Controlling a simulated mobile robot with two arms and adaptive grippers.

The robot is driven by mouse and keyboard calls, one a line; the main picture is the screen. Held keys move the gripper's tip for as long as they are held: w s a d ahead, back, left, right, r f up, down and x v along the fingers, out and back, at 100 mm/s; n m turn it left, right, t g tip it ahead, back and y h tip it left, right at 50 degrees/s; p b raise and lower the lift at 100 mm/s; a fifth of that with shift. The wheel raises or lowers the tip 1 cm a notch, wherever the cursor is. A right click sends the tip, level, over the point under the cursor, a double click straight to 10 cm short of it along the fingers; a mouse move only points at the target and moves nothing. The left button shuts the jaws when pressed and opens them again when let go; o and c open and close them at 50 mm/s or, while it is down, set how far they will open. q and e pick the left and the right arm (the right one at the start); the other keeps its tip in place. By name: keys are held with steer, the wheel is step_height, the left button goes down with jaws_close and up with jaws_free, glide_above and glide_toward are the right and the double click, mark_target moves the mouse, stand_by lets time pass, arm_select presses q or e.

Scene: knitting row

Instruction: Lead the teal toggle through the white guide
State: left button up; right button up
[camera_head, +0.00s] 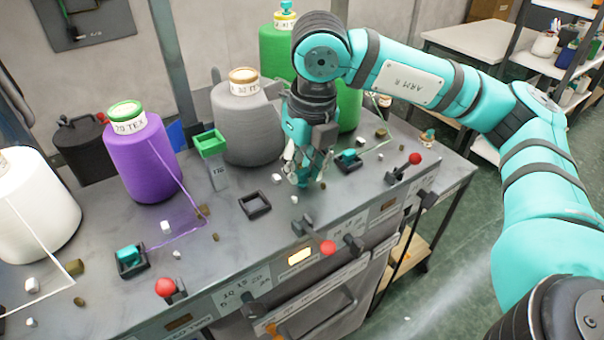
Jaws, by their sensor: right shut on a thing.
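My right gripper (304,178) comes down from my arm at the upper right, low over the grey machine top. It is shut on a small teal piece, taken as the teal toggle, mostly hidden between the fingers. An empty black square frame (255,204) lies to the left of the gripper. Two other teal toggles sit in black frames, one at left (128,254) and one at right (348,156). Small white pieces lie on the top, one (277,179) just left of the gripper; I cannot tell which is the white guide. My left gripper is not in view.
A grey cone (250,130) and a green cone (276,52) stand behind the gripper. A purple cone (146,160) and a white cone (35,205) stand at left. A green-topped post (212,150) stands beside the grey cone.

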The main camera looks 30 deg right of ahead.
steer(key=shift+a, duration=0.15)
steer(key=shift+s+a+b, duration=0.2)
steer(key=shift+a+b, duration=0.4)
steer(key=shift+a, duration=2.2)
